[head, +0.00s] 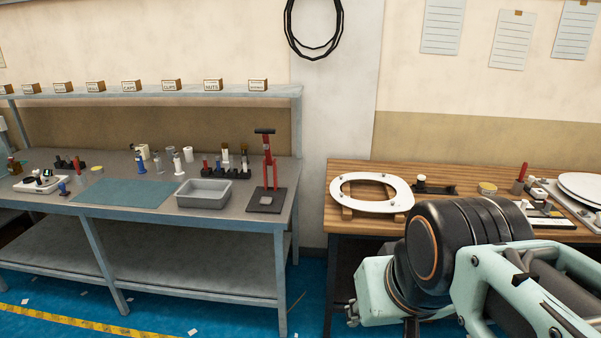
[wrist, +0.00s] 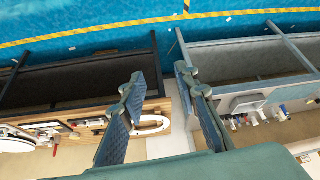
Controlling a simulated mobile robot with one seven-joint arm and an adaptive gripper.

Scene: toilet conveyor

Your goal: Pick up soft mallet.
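I cannot clearly pick out a soft mallet. A small dark item with a pale top (head: 421,183) lies on the wooden bench right of the white toilet seat (head: 347,204); I cannot tell whether it is the mallet. A red upright item (head: 520,178) stands farther right and is too small to name. My gripper (wrist: 158,80) is open and empty in the wrist view, with its two fingers apart above the floor and benches. In the head view my arm covers the lower right and part of the wooden bench.
The wooden bench (head: 345,171) holds a yellow-topped tin (head: 487,188) and a tray at right. The grey bench (head: 150,206) at left carries a red press (head: 268,160), a grey bin (head: 203,194), a teal mat (head: 123,194) and several bottles. A narrow gap separates the benches.

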